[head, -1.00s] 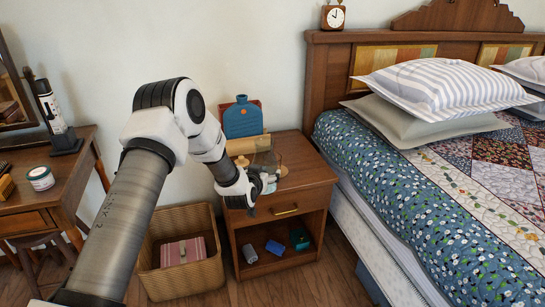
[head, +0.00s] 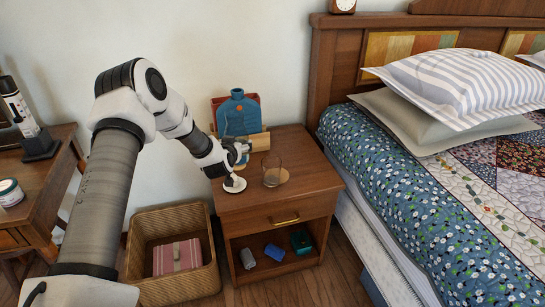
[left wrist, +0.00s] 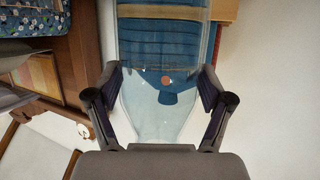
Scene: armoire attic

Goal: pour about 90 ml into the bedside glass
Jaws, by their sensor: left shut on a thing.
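The bedside glass (head: 273,170) is clear and stands upright on a round tan coaster on the nightstand top (head: 305,187). My left gripper (head: 240,152) is to the left of the glass, over the nightstand, in the head view. In the left wrist view it (left wrist: 164,90) is shut on a clear carafe (left wrist: 150,117), with a finger on each side of its tapering part. A faint line crosses the wider part of the carafe, perhaps the water level. In the head view my gripper mostly hides the carafe. My right gripper is not in view.
A blue hot-water bottle (head: 238,112) stands at the back of the nightstand. A small white disc (head: 232,185) lies left of the glass. The open shelf holds several small items. A wicker basket (head: 201,278) stands left, the bed (head: 400,195) right.

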